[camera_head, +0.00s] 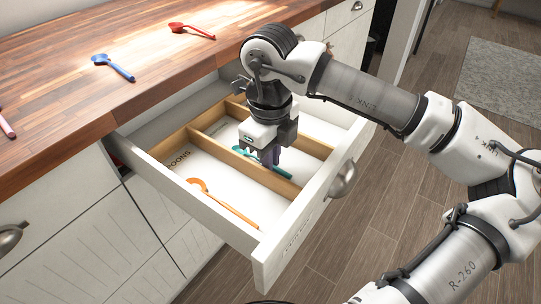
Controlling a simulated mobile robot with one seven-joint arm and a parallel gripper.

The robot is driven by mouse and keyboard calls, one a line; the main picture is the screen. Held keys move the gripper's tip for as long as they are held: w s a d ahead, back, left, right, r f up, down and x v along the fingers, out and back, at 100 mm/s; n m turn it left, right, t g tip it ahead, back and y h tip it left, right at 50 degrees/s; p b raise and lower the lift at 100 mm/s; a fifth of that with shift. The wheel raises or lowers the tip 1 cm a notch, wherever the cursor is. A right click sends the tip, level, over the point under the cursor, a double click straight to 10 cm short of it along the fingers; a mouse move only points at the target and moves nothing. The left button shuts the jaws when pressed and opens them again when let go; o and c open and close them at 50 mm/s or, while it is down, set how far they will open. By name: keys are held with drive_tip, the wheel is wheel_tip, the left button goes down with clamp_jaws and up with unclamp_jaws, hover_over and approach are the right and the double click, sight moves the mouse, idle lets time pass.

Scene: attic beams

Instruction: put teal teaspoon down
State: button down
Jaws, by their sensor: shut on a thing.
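The teal teaspoon (281,170) is in the open drawer, partly hidden behind my gripper (269,160). My gripper points down and is shut on the teaspoon. The spoon's handle shows to the right and a small part of it to the left. It is low, near the drawer floor and a wooden divider; I cannot tell whether it touches the floor. The drawer (278,236) is white with wooden dividers and a label reading "SPOONS". An orange spoon (222,203) lies in the front left part of the drawer.
The wooden counter (60,110) is above and left of the drawer. On it lie a blue spoon (114,67), a red spoon (192,29) and a pink item (6,126) at the left edge. The drawer handle (342,180) sticks out in front. The dividers stand close around my gripper.

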drive_tip(key=shift+f, duration=0.2)
drive_tip(key=c, duration=1.8)
unclamp_jaws()
drive_tip(key=shift+o, duration=0.2)
drive_tip(key=shift+r, duration=0.2)
wheel_tip(320, 180, up, 12)
drive_tip(key=p, duration=0.1)
